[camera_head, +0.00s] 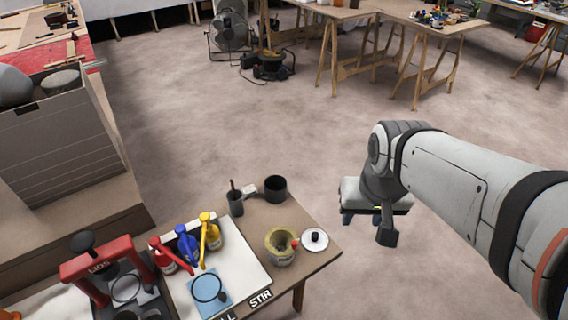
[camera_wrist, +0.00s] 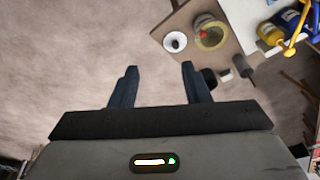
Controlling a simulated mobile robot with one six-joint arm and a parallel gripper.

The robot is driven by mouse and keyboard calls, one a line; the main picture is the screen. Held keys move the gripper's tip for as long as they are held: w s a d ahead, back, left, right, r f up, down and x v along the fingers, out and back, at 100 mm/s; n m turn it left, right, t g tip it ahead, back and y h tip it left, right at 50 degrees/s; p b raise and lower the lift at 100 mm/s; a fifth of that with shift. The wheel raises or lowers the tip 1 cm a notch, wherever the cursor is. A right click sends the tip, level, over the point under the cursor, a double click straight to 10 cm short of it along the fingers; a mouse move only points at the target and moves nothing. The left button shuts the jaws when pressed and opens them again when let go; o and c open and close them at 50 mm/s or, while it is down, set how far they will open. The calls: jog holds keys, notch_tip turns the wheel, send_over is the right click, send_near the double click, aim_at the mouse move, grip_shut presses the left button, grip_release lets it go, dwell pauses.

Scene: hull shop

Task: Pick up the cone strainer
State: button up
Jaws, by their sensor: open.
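I cannot tell for sure which item is the cone strainer. A yellow-rimmed round vessel (camera_head: 281,249) with a greyish hollow inside and a red bit at its edge stands near the front right of the small table; it also shows in the wrist view (camera_wrist: 211,38). Beside it, to the right in the head view, lies a white disc (camera_head: 308,247) with a dark round middle; it shows in the wrist view (camera_wrist: 168,41) too. My gripper (camera_head: 374,218) is open and empty, over the floor to the right of the table. Its fingers (camera_wrist: 156,78) are wide apart and touch nothing.
The small table (camera_head: 258,220) also holds a black cup (camera_head: 275,188), a dark pot with a stick (camera_head: 235,203), and red, blue and yellow pump bottles (camera_head: 209,235) on a white board. A dark hoop lies on a blue sheet (camera_head: 222,309). Open floor (camera_head: 260,120) lies beyond.

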jog(key=w+a+f+m+g+b, duration=0.1)
jog(key=w+a+f+m+b, duration=0.4)
jog(key=w+f, duration=0.5)
jog(key=m+g+b, duration=0.1)
jog(key=m+b, duration=0.1)
send_over(294, 243)
notch_tip(294, 243, down, 10)
jog(key=shift+d+f, duration=0.1)
jog(key=shift+d, duration=0.05)
notch_tip(294, 243, down, 7)
jog(key=shift+f+b, duration=0.1)
jog(key=shift+b, duration=0.3)
jog(key=shift+w+f, duration=0.1)
jog(key=shift+f, duration=0.45)
jog(key=shift+c, duration=0.4)
grip_shut()
